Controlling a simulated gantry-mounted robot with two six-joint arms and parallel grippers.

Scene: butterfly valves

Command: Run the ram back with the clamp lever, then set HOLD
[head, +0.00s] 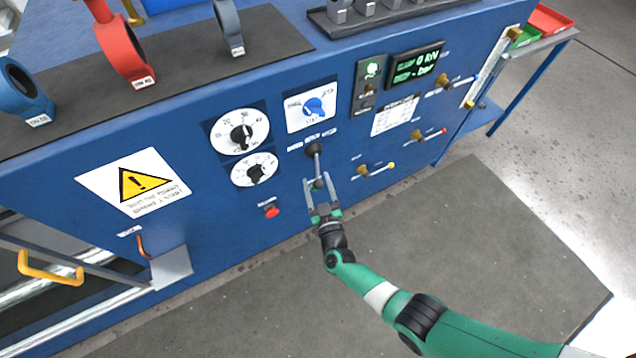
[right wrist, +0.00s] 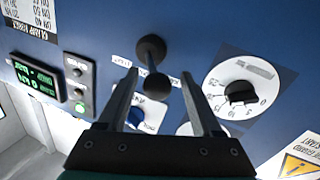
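The clamp lever (head: 317,163) juts from a dark round boss on the blue panel, its ball-ended rod pointing toward me. In the right wrist view the lever's ball (right wrist: 157,87) lies between the fingers, with a gap visible on each side. My right gripper (head: 319,187) is open around the lever end; its fingers also show in the wrist view (right wrist: 158,78). Above the lever is a blue selector knob (head: 314,106) on a white plate; its markings are too small to read. The small labels by the lever are not legible. My left gripper is not in view.
A display (head: 415,64) with green text shows 0 and a dash; a green-lit button (head: 372,69) is beside it. Two black dials (head: 241,134) and a red button (head: 271,211) are left of the lever. Small valve handles (head: 376,169) stick out to the right.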

